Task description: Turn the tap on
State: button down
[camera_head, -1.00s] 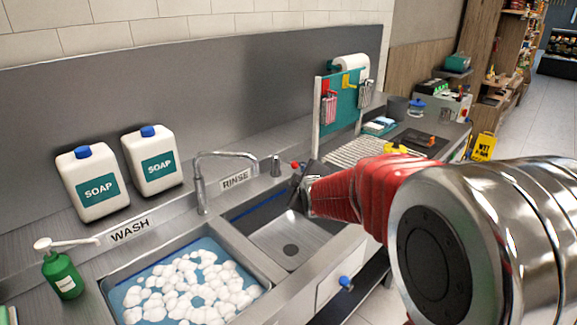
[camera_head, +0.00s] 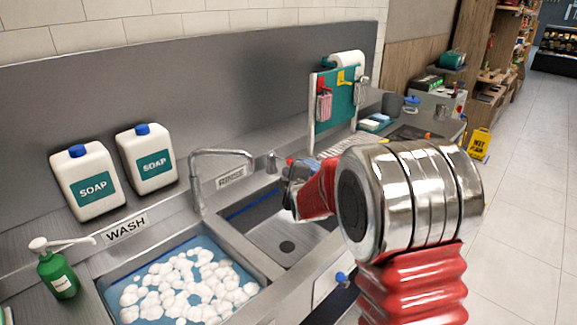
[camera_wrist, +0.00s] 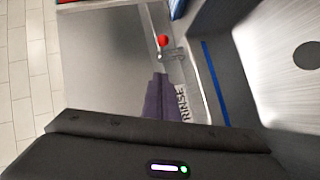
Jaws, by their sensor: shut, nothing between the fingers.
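The tap's curved metal spout (camera_head: 197,172) stands behind the two sinks, between the WASH and RINSE signs. A small metal fitting with a red knob (camera_wrist: 162,40) shows in the wrist view, beside the RINSE sign. In the head view a bit of red (camera_head: 289,161) shows just above my gripper. My gripper (camera_head: 289,183) is over the back right of the rinse sink; in the wrist view its dark fingers (camera_wrist: 161,76) are shut and empty. Their tips appear just short of the red knob in the picture; I cannot tell whether they touch it.
The rinse sink (camera_head: 262,238) is empty, with a drain. The wash sink (camera_head: 103,291) holds foam. Two soap jugs (camera_head: 88,190) and a green pump bottle (camera_head: 57,278) stand at left. A rack (camera_head: 342,100) with hanging tools stands beyond my gripper.

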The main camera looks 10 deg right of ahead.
jog(key=d+x, duration=0.3)
jog(key=x, duration=0.9)
jog(key=shift+w+f, duration=0.15)
jog(key=shift+f, duration=0.3)
